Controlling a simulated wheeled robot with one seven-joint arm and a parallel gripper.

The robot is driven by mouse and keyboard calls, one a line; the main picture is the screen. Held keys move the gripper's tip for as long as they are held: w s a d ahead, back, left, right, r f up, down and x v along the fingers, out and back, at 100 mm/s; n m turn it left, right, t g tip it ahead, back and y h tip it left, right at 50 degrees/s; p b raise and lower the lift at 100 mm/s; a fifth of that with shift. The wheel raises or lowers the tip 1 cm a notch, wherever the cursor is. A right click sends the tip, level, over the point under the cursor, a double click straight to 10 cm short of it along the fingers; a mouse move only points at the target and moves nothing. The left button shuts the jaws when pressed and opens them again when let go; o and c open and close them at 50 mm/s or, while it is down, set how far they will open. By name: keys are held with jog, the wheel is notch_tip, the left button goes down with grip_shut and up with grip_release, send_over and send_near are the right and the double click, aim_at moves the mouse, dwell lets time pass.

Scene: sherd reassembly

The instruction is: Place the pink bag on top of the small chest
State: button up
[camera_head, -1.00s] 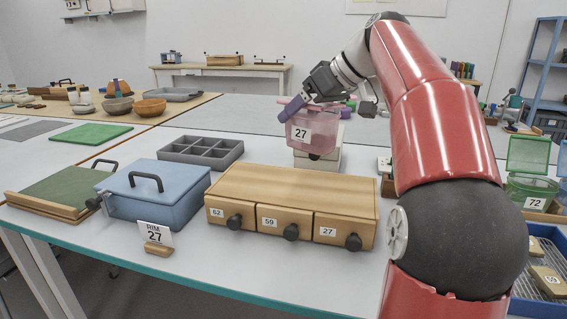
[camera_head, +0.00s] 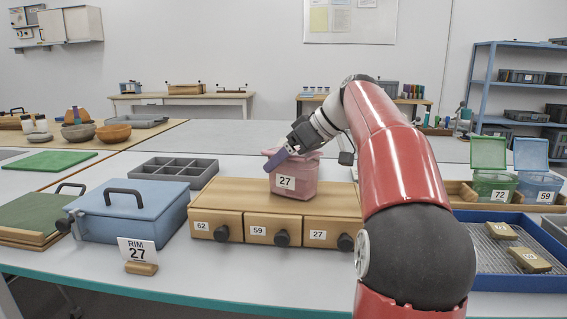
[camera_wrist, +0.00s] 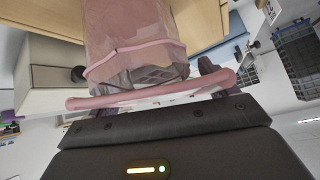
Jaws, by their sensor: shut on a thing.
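The pink bag (camera_head: 292,181), a translucent pouch with a label 27, hangs from my gripper (camera_head: 284,154). My gripper is shut on the bag's top bar, which shows as a pink rod in the wrist view (camera_wrist: 150,97). The wooden chest (camera_head: 222,193) has three drawers with black knobs, labelled 62, 59 and 27. The bag is upright over the middle of its top. I cannot tell whether the bag's base touches the wood. A pale chest with a dark knob (camera_wrist: 48,78) also shows in the wrist view.
A blue lidded box (camera_head: 130,215) stands left of the chest, with a RIM 27 card (camera_head: 137,252) in front. A grey divided tray (camera_head: 175,170) lies behind.

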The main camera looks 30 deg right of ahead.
jog(key=shift+f, duration=0.1)
jog(key=shift+f, duration=0.15)
jog(key=o, duration=1.6)
jog(key=shift+s+d+r, duration=0.1)
jog(key=shift+d+r, duration=0.05)
jog(key=shift+r, duration=0.35)
jog(key=p+v, duration=0.2)
jog(key=v, duration=0.9)
jog(key=shift+s+r, duration=0.15)
jog(key=shift+s, duration=0.05)
